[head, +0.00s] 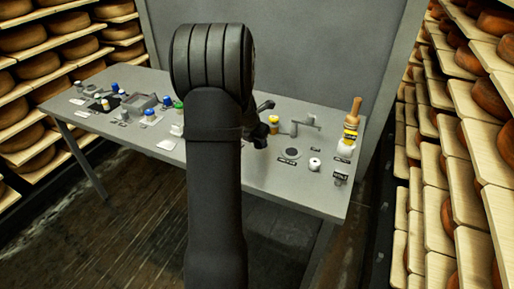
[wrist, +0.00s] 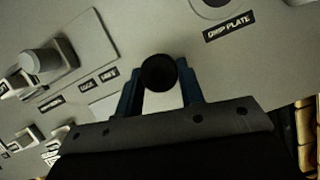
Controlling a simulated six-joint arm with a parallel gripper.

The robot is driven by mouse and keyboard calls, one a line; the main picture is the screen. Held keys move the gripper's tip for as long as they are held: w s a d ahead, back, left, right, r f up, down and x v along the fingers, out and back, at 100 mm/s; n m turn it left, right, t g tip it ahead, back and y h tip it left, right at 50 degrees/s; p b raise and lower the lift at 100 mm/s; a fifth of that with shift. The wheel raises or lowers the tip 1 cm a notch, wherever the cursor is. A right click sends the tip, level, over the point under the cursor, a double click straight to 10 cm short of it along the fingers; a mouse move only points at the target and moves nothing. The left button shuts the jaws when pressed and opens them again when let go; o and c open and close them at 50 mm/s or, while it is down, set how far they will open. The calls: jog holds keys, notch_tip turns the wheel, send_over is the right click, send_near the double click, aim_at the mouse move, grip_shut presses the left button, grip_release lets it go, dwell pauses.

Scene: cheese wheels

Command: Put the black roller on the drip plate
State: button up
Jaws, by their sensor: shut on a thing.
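The black roller (wrist: 158,72) is between the blue fingers of my gripper (wrist: 159,80) in the wrist view, its round dark end facing the camera. My gripper is shut on it. In the head view my gripper (head: 265,131) is over the table, partly hidden behind my arm. The drip plate (wrist: 212,5) is cut off by the top edge of the wrist view, above its "DRIP PLATE" label. In the head view it is the round disc (head: 291,153), right of and apart from my gripper. The gap between roller and table is unclear.
A small white roller (head: 315,163) stands right of the drip plate. A bottle with a wooden top (head: 351,128) is at the table's right end. A yellow-topped jar (head: 273,124) and a tap-like fitting (head: 300,123) are behind. Several small items crowd the left half.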

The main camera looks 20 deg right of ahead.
jog(key=s+d+r, duration=0.4)
jog(key=s+d, duration=0.3)
jog(key=d, duration=0.1)
jog(key=s+d+r, duration=0.3)
jog(key=s+d, duration=0.4)
jog(key=d, duration=0.1)
send_over(293, 151)
jog(key=a, duration=0.1)
jog(key=f, duration=0.6)
jog(key=shift+s+a+f, duration=0.15)
jog(key=shift+s+f, duration=0.15)
jog(key=shift+s, duration=0.1)
jog(key=shift+f, duration=2.05)
jog(key=shift+f, duration=0.2)
jog(key=o, duration=1)
jog(key=shift+r, duration=0.1)
